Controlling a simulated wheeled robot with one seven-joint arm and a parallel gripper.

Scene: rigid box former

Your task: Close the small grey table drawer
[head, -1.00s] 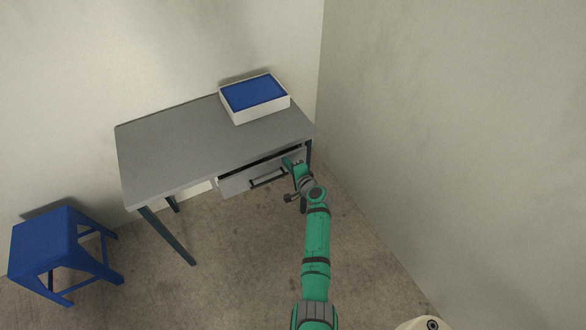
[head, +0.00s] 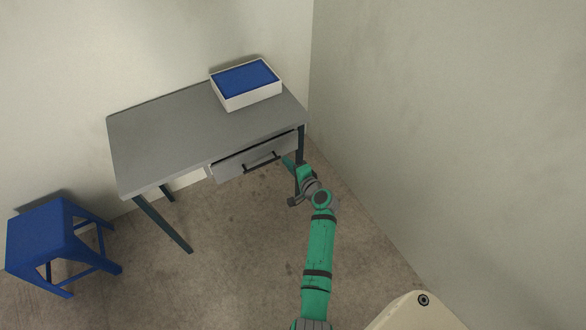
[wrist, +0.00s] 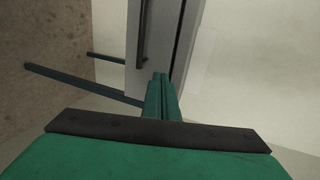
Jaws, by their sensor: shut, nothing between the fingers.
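The grey drawer (head: 232,169) sits under the top of the grey table (head: 165,140) and has a dark bar handle (head: 262,162). In the head view it stands out a little from the table, with a thin dark gap above its front. In the wrist view the drawer front (wrist: 167,38) and the handle (wrist: 143,32) lie just past the fingertips. My gripper (head: 288,161) is at the right end of the drawer front, fingers together and empty. It also shows in the wrist view (wrist: 161,80). Whether the fingertips touch the drawer front I cannot tell.
A white box with a blue top (head: 246,82) stands on the table's back right. A blue stool (head: 50,238) stands on the floor at the left. A wall (head: 450,120) is close on the right. The floor before the table is clear.

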